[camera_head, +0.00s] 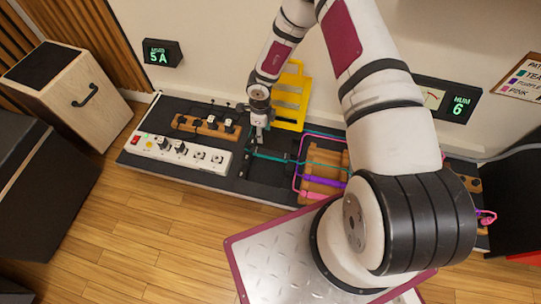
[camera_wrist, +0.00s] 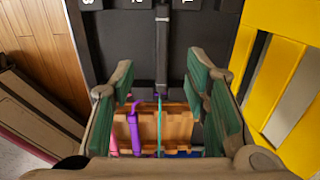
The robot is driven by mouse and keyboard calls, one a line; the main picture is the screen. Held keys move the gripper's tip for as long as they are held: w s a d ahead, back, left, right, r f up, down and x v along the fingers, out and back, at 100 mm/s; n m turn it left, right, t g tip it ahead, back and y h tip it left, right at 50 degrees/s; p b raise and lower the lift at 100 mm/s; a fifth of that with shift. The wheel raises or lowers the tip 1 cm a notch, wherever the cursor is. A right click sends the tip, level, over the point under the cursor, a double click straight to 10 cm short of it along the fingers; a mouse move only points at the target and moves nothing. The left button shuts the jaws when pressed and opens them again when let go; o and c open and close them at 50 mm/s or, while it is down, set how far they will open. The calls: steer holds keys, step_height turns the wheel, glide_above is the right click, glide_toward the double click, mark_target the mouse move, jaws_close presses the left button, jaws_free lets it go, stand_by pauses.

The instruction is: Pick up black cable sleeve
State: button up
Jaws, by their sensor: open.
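The black cable sleeve (camera_wrist: 162,50) is a thin dark tube lying lengthwise on the dark board, in the upper middle of the wrist view. A teal cable (camera_wrist: 161,120) runs on from its lower end. My gripper (camera_wrist: 159,82) is open, its green-padded fingers spread on either side of the sleeve's line, with nothing held between them. In the head view my gripper (camera_head: 258,138) points down over the board, left of the wooden cable block (camera_head: 323,188). The sleeve is hard to make out there, and its height gap to the fingers is unclear.
A yellow rack (camera_head: 290,95) stands close behind my gripper and shows at right in the wrist view (camera_wrist: 292,65). A white power strip (camera_head: 180,152) lies to the left. Purple (camera_head: 322,181) and pink cables cross the wooden block. Speaker cabinets stand farther left.

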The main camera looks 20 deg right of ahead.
steer(key=b, duration=0.3)
glide_above(266, 151)
steer(key=a, duration=0.1)
step_height(266, 151, down, 9)
steer(key=shift+r, duration=0.15)
steer(key=shift+s+d+f+b, duration=0.1)
steer(key=shift+d+f+b, duration=0.15)
steer(key=shift+f+b, duration=0.85)
steer(key=shift+d+f+b, duration=0.2)
steer(key=shift+f+b, duration=0.3)
steer(key=shift+f, duration=1.15)
jaws_close()
